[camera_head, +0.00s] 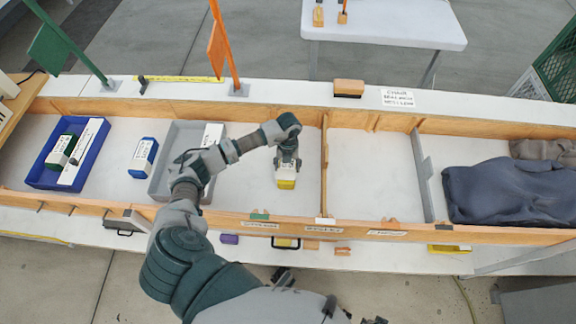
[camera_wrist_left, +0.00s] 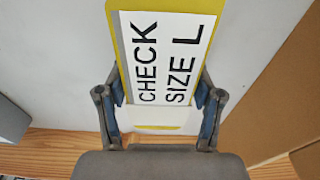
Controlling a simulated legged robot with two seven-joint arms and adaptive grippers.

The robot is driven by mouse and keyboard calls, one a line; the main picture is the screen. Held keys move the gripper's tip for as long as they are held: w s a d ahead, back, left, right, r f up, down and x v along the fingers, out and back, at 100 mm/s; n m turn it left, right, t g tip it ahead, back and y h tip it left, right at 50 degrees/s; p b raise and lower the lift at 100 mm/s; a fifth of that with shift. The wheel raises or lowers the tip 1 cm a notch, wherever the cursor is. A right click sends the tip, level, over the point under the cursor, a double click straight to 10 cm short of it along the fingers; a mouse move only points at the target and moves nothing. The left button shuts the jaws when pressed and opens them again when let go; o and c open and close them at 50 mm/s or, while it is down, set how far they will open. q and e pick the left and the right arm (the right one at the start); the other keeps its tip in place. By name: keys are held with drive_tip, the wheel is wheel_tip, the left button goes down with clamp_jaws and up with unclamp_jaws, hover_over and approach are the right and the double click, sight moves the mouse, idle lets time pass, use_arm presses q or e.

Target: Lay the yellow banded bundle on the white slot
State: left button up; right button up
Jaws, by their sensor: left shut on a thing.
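The yellow banded bundle (camera_head: 286,184) is a small yellow block with a white band and, in the wrist view, a white "CHECK SIZE L" label (camera_wrist_left: 165,55). My left gripper (camera_head: 287,163) is shut on it, one finger on each side, as the wrist view (camera_wrist_left: 160,108) also shows. The bundle is over the white floor (camera_head: 245,195) of the middle compartment, left of a wooden divider. I cannot tell whether it touches the floor. No separate white slot can be told apart from the pale floor. My right gripper is not in view.
A blue tray (camera_head: 92,170) holds a green bundle (camera_head: 62,150) and a white card. A blue bundle (camera_head: 142,158) stands beside a grey tray (camera_head: 165,170). The wooden divider (camera_head: 324,165) is close by. The compartment right of it is clear; dark cloth (camera_head: 510,190) lies farther right.

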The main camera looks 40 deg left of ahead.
use_arm(q)
drive_tip(key=o, duration=1.4)
drive_tip(key=shift+d, duration=0.1)
drive_tip(key=shift+r, duration=0.3)
wheel_tip(320, 180, up, 11)
drive_tip(key=w+p, duration=0.1)
drive_tip(key=shift+w+a+r, duration=0.15)
drive_tip(key=shift+a+r, duration=0.05)
drive_tip(key=shift+a, duration=0.15)
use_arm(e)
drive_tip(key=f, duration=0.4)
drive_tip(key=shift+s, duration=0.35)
use_arm(q)
drive_tip(key=shift+p, duration=0.3)
